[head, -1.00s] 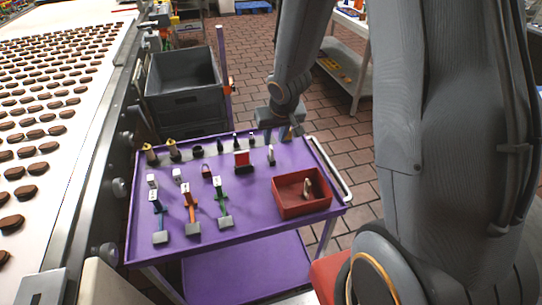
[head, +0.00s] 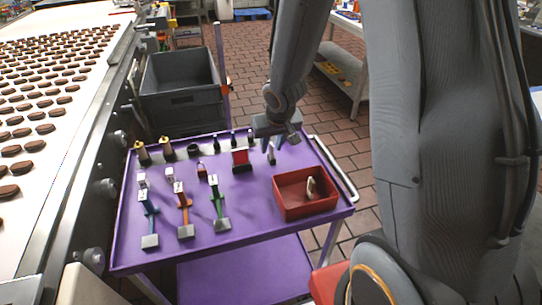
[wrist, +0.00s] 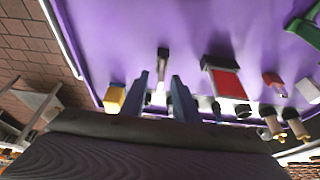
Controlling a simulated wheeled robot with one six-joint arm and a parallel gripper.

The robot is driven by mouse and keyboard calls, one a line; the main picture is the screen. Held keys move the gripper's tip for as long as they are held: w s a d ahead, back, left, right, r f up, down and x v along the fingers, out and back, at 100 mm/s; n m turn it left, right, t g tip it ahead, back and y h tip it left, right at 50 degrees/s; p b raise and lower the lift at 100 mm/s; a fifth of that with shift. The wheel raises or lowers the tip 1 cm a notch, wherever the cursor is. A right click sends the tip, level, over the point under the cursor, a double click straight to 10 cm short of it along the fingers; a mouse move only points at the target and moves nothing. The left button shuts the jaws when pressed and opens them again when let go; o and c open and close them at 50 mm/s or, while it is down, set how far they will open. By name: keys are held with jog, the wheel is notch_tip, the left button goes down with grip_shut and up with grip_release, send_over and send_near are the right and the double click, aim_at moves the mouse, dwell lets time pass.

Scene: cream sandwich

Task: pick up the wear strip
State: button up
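My gripper (head: 276,127) is over the back right part of the purple cart, pointing down. In the wrist view its two blue-grey fingers (wrist: 161,76) are apart. A slim pale upright piece with a dark foot, which looks like the wear strip (head: 271,154), stands on the cart just below the gripper. In the wrist view the strip (wrist: 160,94) shows in line with the gap between the fingers. I see no contact, and its far end is partly hidden by the gripper body.
A red and black block (head: 241,160) stands close to the left of the strip. A red bin (head: 305,210) with a pale item inside is at the front right. A yellow block (wrist: 115,98) is near the fingers in the wrist view. Several tools lie on the cart's left half.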

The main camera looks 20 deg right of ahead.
aim_at(272, 144)
jog(key=shift+c, duration=0.4)
grip_shut()
jog(key=shift+r+p, duration=0.25)
jog(key=shift+p, duration=0.05)
notch_tip(272, 144, up, 6)
jog(key=p, duration=0.7)
jog(key=shift+s+r+p, duration=0.1)
jog(key=shift+p, duration=0.25)
jog(key=shift+r+p, duration=1.55)
jog(key=shift+r, duration=0.1)
